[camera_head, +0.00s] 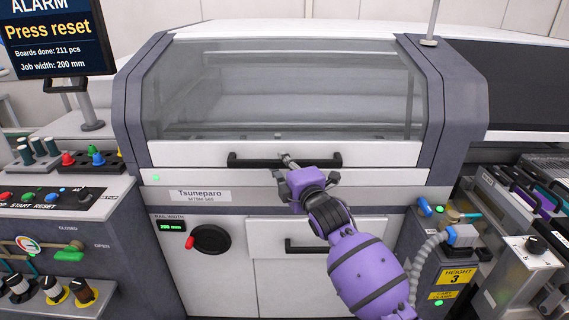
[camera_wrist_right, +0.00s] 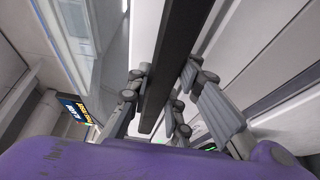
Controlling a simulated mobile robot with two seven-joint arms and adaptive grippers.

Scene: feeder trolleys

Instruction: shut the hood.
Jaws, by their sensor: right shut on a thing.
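The hood (camera_head: 285,90) is the machine's large front cover with a grey see-through window. In the head view its lower edge sits just above the front strip with the Tsuneparo label. A black bar handle (camera_head: 250,160) runs along its lower white band. My right gripper (camera_head: 287,162) is at the middle of this handle, its arm coming in from the lower right. In the right wrist view the dark handle bar (camera_wrist_right: 178,60) passes between the two fingers (camera_wrist_right: 165,98), which are shut on it. My left gripper is not in view.
A screen (camera_head: 50,40) at the upper left reads ALARM, Press reset. A button panel (camera_head: 50,200) stands at the left. A red-and-black knob (camera_head: 210,239) and a lower drawer handle (camera_head: 305,246) lie below the hood. Feeder trolley parts (camera_head: 530,190) crowd the right.

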